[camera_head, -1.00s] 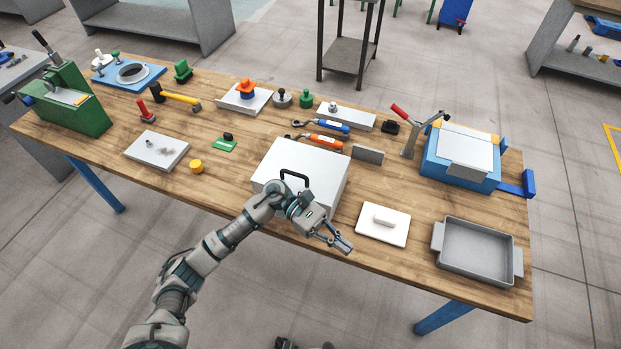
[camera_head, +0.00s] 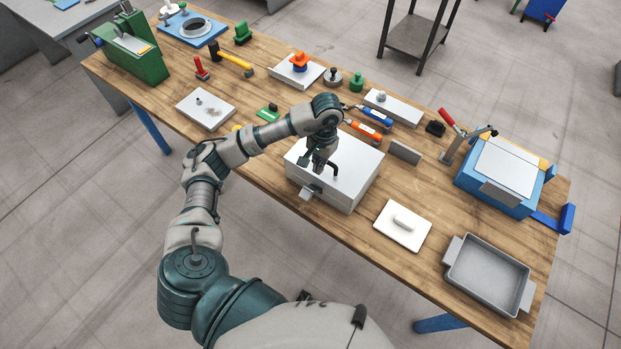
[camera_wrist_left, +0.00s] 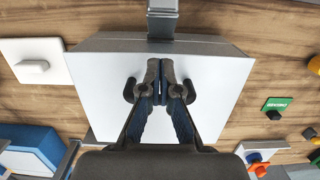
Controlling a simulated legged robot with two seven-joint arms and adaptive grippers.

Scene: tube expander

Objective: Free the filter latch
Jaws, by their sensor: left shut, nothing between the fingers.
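The white box (camera_head: 352,168) stands near the table's front edge, with a black handle (camera_head: 336,170) on its lid. A grey latch-like piece (camera_head: 311,192) sticks out from its front side; it also shows at the top of the left wrist view (camera_wrist_left: 162,22). My left gripper (camera_head: 318,172) points down over the lid beside the handle. In the wrist view its fingers (camera_wrist_left: 160,70) are together and empty, and the handle's ends (camera_wrist_left: 129,90) show on both sides. Whether the fingers touch the handle is unclear. My right gripper is out of view.
Right of the box lie a white lid with a grip (camera_head: 402,224) and a grey tray (camera_head: 488,274). A blue press-like fixture (camera_head: 500,175) stands at the right. Orange (camera_head: 362,132) and blue (camera_head: 377,117) tools lie behind the box. Bare table lies around the lid.

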